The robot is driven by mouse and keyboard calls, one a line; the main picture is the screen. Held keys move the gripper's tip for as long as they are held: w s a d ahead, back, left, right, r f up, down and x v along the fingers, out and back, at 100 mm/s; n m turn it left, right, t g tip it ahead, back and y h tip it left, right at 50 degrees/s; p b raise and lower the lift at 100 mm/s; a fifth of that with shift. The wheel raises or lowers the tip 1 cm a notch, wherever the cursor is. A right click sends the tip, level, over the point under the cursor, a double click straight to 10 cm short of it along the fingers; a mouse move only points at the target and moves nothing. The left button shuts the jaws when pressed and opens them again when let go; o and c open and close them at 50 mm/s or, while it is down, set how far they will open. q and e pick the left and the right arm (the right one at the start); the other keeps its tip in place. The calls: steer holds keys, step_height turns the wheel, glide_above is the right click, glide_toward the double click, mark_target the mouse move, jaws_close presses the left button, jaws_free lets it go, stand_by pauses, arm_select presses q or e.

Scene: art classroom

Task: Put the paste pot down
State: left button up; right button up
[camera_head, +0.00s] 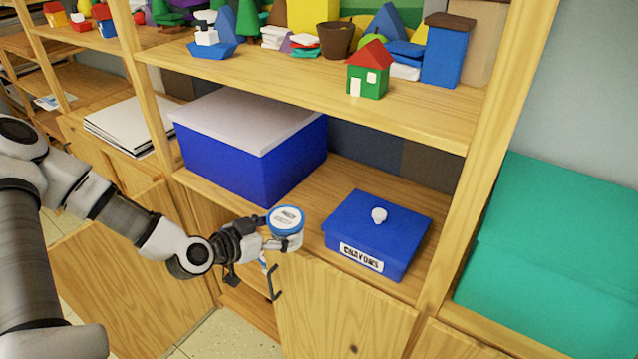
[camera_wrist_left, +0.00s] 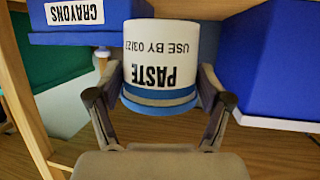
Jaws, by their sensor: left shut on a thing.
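The paste pot (camera_head: 287,218) is white with a blue rim and a round labelled top. My left gripper (camera_head: 272,238) is shut around it at the front edge of the middle shelf (camera_head: 310,197), between a large blue box and the crayons box. In the left wrist view the paste pot (camera_wrist_left: 162,60) sits between the two fingers (camera_wrist_left: 160,100), its "PASTE" lettering upside down. I cannot tell whether its base touches the shelf. My right gripper is not in view.
The blue crayons box (camera_head: 375,235) with a knobbed lid stands right of the pot. The large blue box (camera_head: 250,150) with a pale lid stands behind left. A shelf above holds a toy house (camera_head: 368,75). Cupboard doors (camera_head: 345,305) lie below. Bare shelf shows between the boxes.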

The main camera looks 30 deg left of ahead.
mark_target(283, 218)
arm_select(q)
steer(key=w, duration=0.1)
steer(key=w+a+b, duration=0.1)
steer(key=w, duration=0.1)
steer(key=shift+w+a+f+b, duration=0.25)
steer(key=shift+w+f+b, duration=0.05)
steer(key=shift+w+b, duration=0.1)
steer(key=w, duration=0.3)
steer(key=w+a, duration=0.1)
steer(key=w, duration=0.2)
steer(key=w+a, duration=0.1)
steer(key=w, duration=0.2)
steer(key=shift+w+a+f, duration=0.15)
steer(key=shift+w+f, duration=0.2)
steer(key=shift+w, duration=0.05)
steer(key=shift+w+a+f, duration=0.1)
steer(key=shift+w+a, duration=0.05)
steer(key=shift+w, duration=0.15)
step_height(283, 218, down, 2)
steer(key=shift+s+f, duration=0.1)
steer(key=shift+f, duration=0.6)
steer(key=shift+f, duration=0.1)
steer(key=o, duration=1.4)
